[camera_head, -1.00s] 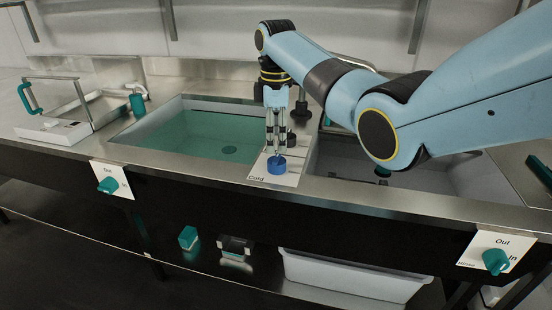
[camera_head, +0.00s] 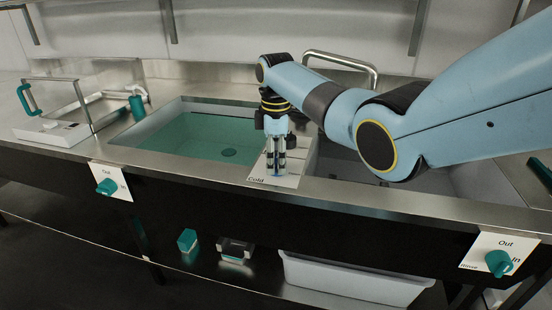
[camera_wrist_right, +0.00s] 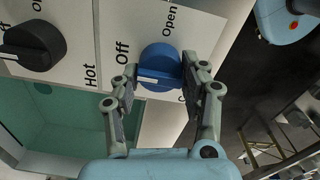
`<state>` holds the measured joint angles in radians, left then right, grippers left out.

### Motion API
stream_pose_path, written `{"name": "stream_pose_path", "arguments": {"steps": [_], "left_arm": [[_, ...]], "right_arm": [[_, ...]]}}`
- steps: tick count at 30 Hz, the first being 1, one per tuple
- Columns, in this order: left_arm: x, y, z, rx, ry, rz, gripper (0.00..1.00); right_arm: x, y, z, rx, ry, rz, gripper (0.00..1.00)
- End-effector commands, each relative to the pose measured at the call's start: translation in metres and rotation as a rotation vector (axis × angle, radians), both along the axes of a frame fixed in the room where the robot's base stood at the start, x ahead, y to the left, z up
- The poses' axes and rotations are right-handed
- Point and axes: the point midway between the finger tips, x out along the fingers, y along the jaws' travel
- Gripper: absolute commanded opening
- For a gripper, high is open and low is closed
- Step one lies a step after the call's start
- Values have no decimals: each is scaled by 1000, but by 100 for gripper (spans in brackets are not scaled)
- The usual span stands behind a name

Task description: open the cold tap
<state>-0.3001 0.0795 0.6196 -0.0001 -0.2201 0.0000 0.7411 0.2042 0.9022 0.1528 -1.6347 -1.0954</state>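The cold tap is a round blue knob (camera_wrist_right: 160,62) with a white mark, on a white plate (camera_wrist_right: 205,25) lettered "Off" and "Open". In the head view the plate (camera_head: 291,181) lies between the two basins, and the knob is almost wholly hidden by my right gripper. My right gripper (camera_head: 277,172) points down over the knob. In the right wrist view its fingers (camera_wrist_right: 160,72) are apart, one on each side of the knob. I cannot tell whether they touch it. My left gripper is not in view.
A black hot knob (camera_wrist_right: 32,45) sits beside the cold one. A basin of teal liquid (camera_head: 200,140) lies to the left and a grey basin (camera_head: 450,180) to the right. Teal knobs (camera_head: 107,187) (camera_head: 498,263) are on the counter's front.

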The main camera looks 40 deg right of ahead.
Motion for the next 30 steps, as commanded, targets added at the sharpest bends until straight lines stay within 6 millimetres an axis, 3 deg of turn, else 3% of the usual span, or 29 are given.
{"name": "stream_pose_path", "arguments": {"steps": [1, 4, 17, 30], "left_arm": [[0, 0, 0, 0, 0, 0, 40], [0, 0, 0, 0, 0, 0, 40], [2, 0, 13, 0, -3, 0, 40], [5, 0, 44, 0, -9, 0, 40]], "right_arm": [[0, 0, 0, 0, 0, 0, 25], [0, 0, 0, 0, 0, 0, 12], [0, 0, 3, 1, 1, -99, 12], [1, -1, 4, 0, 1, -479, 12]]}}
